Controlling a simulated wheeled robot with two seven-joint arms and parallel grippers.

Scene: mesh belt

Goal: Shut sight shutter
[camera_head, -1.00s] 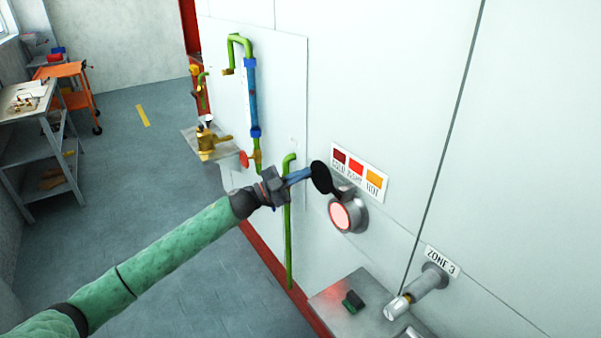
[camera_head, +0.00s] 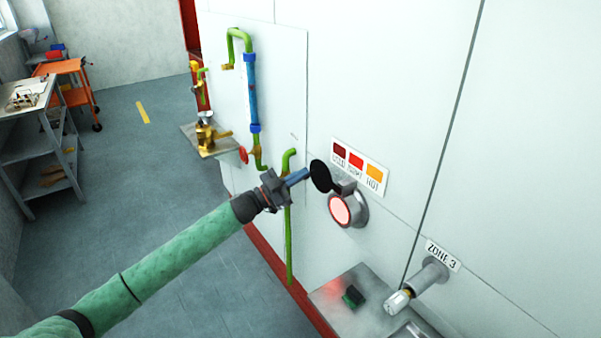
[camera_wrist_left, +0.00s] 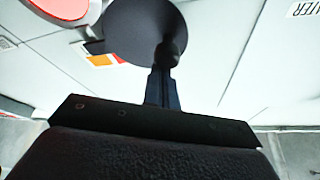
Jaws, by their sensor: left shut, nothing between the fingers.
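The sight port (camera_head: 341,212) is a round metal fitting on the white wall with a glowing pink-red window that is uncovered. Its black round shutter (camera_head: 320,176) stands swung up and to the left of the window. My left gripper (camera_head: 306,173) is shut and empty, with its tips right beside the shutter; I cannot tell whether they touch. In the left wrist view the fingers (camera_wrist_left: 164,65) point at the dark shutter disc (camera_wrist_left: 140,28), and the glowing window (camera_wrist_left: 62,8) shows at the top left. My right gripper is not in view.
A colour label (camera_head: 358,167) is above the port. Green and blue piping (camera_head: 252,95) runs on the panel to the left. A ZONE 3 fitting (camera_head: 418,287) sticks out at the lower right, above a metal ledge (camera_head: 335,292) with a green button.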

